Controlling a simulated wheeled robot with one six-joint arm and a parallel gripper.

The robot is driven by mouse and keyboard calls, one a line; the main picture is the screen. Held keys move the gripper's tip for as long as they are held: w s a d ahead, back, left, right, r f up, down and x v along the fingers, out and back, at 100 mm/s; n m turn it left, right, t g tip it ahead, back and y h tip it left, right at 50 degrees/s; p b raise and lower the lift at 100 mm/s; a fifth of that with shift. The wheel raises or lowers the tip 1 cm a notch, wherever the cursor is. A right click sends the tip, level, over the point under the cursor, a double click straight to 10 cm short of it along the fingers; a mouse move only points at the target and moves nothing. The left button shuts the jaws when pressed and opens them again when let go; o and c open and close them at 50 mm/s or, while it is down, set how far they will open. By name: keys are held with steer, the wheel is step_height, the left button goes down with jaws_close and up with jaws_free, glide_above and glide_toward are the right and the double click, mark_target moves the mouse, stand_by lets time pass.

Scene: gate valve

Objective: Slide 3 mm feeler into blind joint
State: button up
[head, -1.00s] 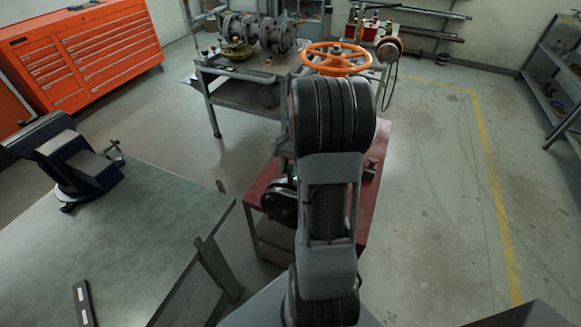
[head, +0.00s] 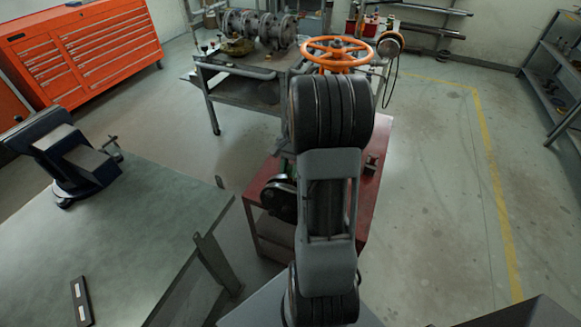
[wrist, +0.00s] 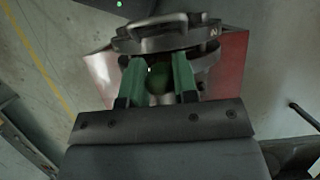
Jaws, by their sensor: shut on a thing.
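In the wrist view two dark, ring-shaped metal flanges (wrist: 165,38) lie one behind the other, with a narrow dark gap at their near side. My gripper (wrist: 158,76) points at them, its two green fingers just short of or at the near flange; I cannot tell whether they touch. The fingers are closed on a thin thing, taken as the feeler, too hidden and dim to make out. A rounded green shape shows between the fingers. In the head view my arm hides the gripper and most of the joint; a dark round flange (head: 278,199) shows at its left.
A red table (head: 371,190) stands under the joint. An orange handwheel (head: 336,55) rises behind my arm. A green-topped bench (head: 130,225) with a vise (head: 75,165) is at the left. A rear workbench (head: 235,92) holds flanged parts. Floor at the right is clear.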

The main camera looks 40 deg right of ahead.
mark_target(290, 176)
steer(key=shift+f+b, duration=0.95)
steer(key=shift+f, duration=0.8)
steer(key=o, duration=1)
steer(key=v, duration=1.4)
steer(key=shift+f, duration=0.1)
